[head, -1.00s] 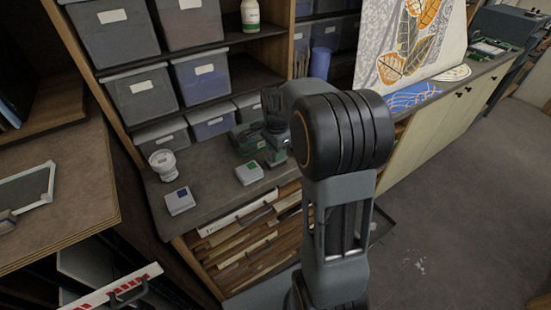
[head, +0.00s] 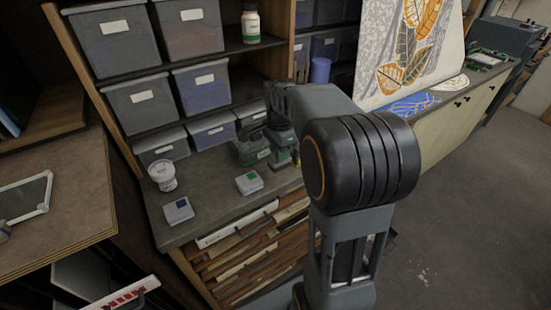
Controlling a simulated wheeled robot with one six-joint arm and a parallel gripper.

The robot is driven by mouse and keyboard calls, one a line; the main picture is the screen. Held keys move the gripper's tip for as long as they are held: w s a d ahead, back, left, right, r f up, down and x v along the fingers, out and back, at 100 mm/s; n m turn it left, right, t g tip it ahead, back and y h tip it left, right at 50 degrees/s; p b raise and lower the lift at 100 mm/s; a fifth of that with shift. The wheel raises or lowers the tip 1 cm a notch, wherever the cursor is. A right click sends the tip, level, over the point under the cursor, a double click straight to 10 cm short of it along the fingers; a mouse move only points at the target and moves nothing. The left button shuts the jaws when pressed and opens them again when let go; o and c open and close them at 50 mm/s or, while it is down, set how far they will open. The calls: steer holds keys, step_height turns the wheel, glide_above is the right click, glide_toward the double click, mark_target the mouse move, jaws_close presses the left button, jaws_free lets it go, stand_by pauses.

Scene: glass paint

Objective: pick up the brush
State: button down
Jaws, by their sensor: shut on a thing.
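I see no brush in the head view. My arm rises in front of the workbench, its large dark joint near the middle right. The forearm runs away from me toward the shelves. The jaws of my gripper do not show, so what they hold is hidden. The far side of the joint and part of the bench behind it are covered by my arm.
The grey counter (head: 213,215) holds a white tub (head: 162,175), two small boxes (head: 178,211) (head: 249,183) and green tools (head: 252,149). Lidded bins (head: 141,103) fill the shelves. A painted panel (head: 405,50) stands at right. Floor (head: 465,210) is clear at right.

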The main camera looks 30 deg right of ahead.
steer(key=s+r+b, duration=0.1)
steer(key=s+r, duration=0.3)
steer(key=s, duration=0.2)
steer(key=s+d+r+b, duration=0.1)
steer(key=s+r, duration=0.2)
steer(key=s, duration=0.3)
steer(key=shift+d+r, duration=0.2)
steer(key=shift+r, duration=0.15)
steer(key=shift+s, duration=0.1)
steer(key=c, duration=1.5)
jaws_free()
steer(key=shift+c, duration=1.4)
